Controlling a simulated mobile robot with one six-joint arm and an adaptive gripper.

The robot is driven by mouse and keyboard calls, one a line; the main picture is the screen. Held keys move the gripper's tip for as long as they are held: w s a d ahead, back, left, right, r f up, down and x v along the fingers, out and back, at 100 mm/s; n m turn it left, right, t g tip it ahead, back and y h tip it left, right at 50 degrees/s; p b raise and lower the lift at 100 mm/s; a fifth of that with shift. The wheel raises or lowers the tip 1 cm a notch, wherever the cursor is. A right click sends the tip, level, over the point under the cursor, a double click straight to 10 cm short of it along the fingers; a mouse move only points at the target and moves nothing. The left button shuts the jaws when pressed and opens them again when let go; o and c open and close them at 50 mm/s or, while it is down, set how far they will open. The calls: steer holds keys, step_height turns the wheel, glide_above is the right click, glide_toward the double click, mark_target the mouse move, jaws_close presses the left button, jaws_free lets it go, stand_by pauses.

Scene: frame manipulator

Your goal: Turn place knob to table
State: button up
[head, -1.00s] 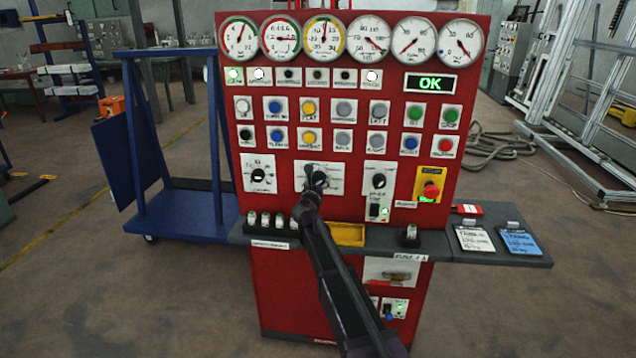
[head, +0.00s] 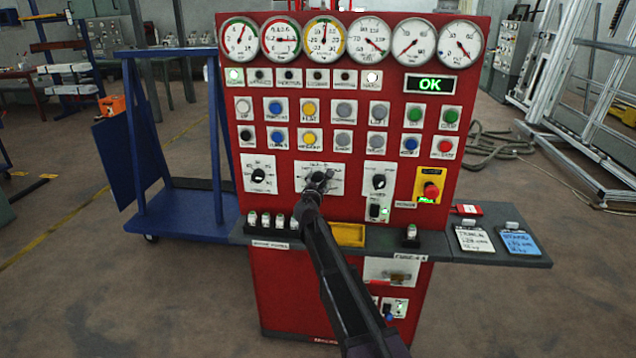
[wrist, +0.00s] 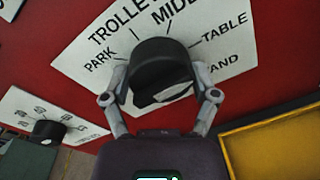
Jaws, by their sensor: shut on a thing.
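The place knob (wrist: 158,66) is black and round, on a white plate (wrist: 95,42) printed TROLLEY, MIDDLE, TABLE, STAND and PARK. My gripper (wrist: 160,80) is shut on the knob, one finger on each side, in the wrist view. A pale mark shows on the knob's near face, but I cannot tell which label the knob points to. In the head view, my gripper (head: 318,186) is at the middle plate (head: 335,178) of the red panel and hides most of the knob.
Another knob (head: 258,176) sits to the left and one (head: 379,182) to the right, with a red emergency button (head: 431,190) further right. A yellow tray (head: 348,234) and a grey shelf (head: 455,252) jut out below. A blue trolley (head: 185,210) stands left.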

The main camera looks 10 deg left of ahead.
steer(key=shift+w, duration=0.1)
steer(key=shift+a, duration=0.1)
stand_by(0.3)
steer(key=o, duration=1)
